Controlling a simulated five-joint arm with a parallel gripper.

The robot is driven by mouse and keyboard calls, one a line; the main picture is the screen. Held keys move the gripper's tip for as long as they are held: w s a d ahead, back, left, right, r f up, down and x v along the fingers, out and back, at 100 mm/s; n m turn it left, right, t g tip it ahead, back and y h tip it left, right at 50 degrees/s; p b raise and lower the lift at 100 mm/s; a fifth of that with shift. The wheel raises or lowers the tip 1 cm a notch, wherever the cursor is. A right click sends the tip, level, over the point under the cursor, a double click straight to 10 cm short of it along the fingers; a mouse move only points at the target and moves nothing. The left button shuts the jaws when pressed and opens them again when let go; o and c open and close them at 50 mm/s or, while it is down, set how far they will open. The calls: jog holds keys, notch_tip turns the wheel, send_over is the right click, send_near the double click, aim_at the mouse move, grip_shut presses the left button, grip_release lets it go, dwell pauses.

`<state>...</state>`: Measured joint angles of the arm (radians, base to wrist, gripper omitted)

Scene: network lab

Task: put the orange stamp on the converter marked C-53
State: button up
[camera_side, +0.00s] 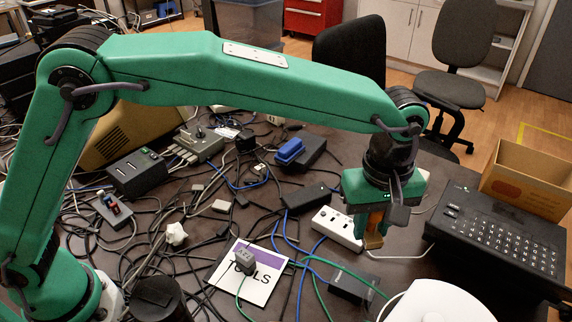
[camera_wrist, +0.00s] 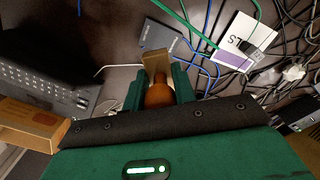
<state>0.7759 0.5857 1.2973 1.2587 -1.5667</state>
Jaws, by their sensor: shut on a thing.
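My gripper (camera_side: 374,222) is shut on the orange stamp, at the right of the middle in the side view. The stamp's orange-brown handle (camera_wrist: 159,93) is between the fingers in the wrist view, with its tan block (camera_wrist: 155,62) beyond them. In the side view the block (camera_side: 373,241) hangs below the fingers, seemingly above the table. A dark flat box (camera_side: 352,289) lies nearer the side camera; it also shows just past the block in the wrist view (camera_wrist: 163,36). Another black box (camera_side: 306,197) lies left of my gripper. I cannot read C-53 on either.
A white power strip (camera_side: 338,228) is just left of my gripper. A black keyboard unit (camera_side: 500,240) and a cardboard box (camera_side: 530,178) stand at right. A TOOLS card (camera_side: 250,273) bears a grey plug. A blue object (camera_side: 290,151) sits on a black box behind. Cables clutter the table.

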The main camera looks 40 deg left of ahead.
aim_at(355, 281)
notch_tip(355, 281, down, 14)
jog(key=shift+r, duration=0.1)
dwell(0.7)
jog(key=o, duration=1)
notch_tip(355, 281, up, 12)
dwell(0.5)
dwell(0.5)
